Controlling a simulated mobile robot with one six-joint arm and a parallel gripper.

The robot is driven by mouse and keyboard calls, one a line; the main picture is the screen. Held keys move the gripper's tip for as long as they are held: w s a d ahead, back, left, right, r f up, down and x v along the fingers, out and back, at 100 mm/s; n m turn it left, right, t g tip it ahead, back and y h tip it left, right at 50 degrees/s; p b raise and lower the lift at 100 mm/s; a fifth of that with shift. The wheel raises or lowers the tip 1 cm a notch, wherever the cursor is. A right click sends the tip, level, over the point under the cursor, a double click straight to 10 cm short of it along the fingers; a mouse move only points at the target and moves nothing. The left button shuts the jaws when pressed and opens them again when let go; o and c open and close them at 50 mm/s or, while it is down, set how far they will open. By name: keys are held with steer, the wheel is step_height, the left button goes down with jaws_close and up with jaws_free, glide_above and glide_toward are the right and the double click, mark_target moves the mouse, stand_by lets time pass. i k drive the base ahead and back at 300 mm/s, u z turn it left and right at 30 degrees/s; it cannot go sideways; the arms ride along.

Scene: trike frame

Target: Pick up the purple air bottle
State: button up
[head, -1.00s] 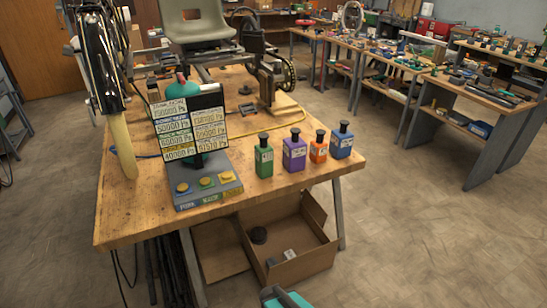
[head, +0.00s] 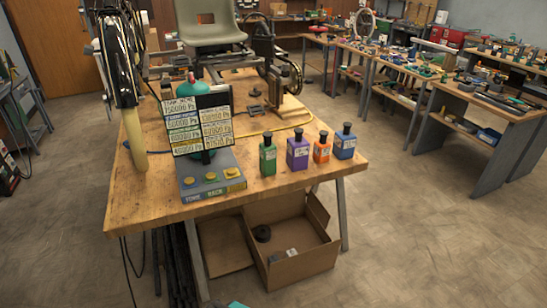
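The purple air bottle (head: 297,154) stands upright on the wooden workbench (head: 150,205) in the head view, near the front edge. It has a black cap and a pale label. A green bottle (head: 268,158) stands to its left, an orange bottle (head: 321,149) close to its right, and a blue bottle (head: 345,144) beyond that. The bottles stand apart from each other. Only a small teal piece, seemingly part of my arm, shows at the bottom edge. My gripper's fingers are not in view, and nothing touches the purple bottle.
A grey button box (head: 212,186) with a label board (head: 198,122) stands left of the bottles. A chair-like seat (head: 207,22) and a metal frame stand behind. An open cardboard box (head: 292,269) lies on the floor below the bench.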

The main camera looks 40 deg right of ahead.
mark_target(299, 148)
steer(key=u, duration=0.35)
steer(key=k, duration=0.3)
steer(key=u, duration=2.55)
steer(key=k, duration=1.9)
steer(key=z, duration=0.05)
